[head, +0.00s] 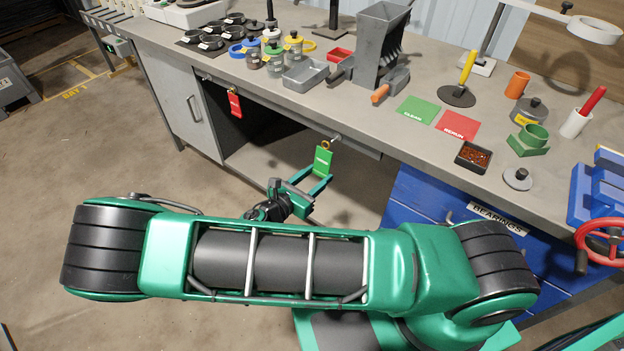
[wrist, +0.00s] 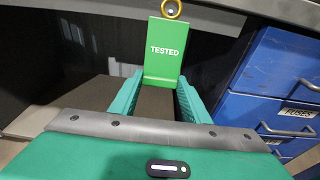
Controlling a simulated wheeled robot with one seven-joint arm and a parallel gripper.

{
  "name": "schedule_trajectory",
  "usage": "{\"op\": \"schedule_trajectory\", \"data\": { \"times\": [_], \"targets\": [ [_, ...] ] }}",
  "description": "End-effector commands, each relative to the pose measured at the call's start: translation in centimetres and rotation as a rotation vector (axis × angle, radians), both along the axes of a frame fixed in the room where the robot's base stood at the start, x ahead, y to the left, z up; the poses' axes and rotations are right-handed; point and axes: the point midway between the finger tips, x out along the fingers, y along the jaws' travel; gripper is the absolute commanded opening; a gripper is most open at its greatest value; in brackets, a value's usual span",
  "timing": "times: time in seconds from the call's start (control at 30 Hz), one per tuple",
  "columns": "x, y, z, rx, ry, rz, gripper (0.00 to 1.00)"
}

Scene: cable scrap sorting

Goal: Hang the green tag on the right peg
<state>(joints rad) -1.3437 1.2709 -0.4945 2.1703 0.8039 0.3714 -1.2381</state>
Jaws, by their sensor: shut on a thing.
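The green tag (head: 322,163) is upright below the bench's front edge, and reads "TESTED" in the wrist view (wrist: 165,60). My gripper (head: 309,182) is shut on its lower part, with one finger at each side in the wrist view (wrist: 160,82). The tag's yellow ring (head: 325,145) is at the right peg (head: 336,138), which sticks out from the bench front. In the wrist view a pale round end shows inside the ring (wrist: 171,8); whether the ring is around the peg or just in front of it I cannot tell.
A red tag (head: 234,104) hangs from the left peg. The bench (head: 290,97) carries cups, a hopper and coloured cards above. Blue drawers (head: 420,205) stand right of the tag. Open space lies under the bench to the left.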

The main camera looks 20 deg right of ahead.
Motion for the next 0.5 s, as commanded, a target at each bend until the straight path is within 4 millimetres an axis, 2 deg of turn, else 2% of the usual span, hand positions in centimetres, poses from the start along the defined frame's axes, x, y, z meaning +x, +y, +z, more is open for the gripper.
{"op": "schedule_trajectory", "data": {
  "times": [0.5],
  "targets": [
    [1.5, -2.3, -0.2, -0.002, 0.001, -0.003, 0.27]
  ]
}}
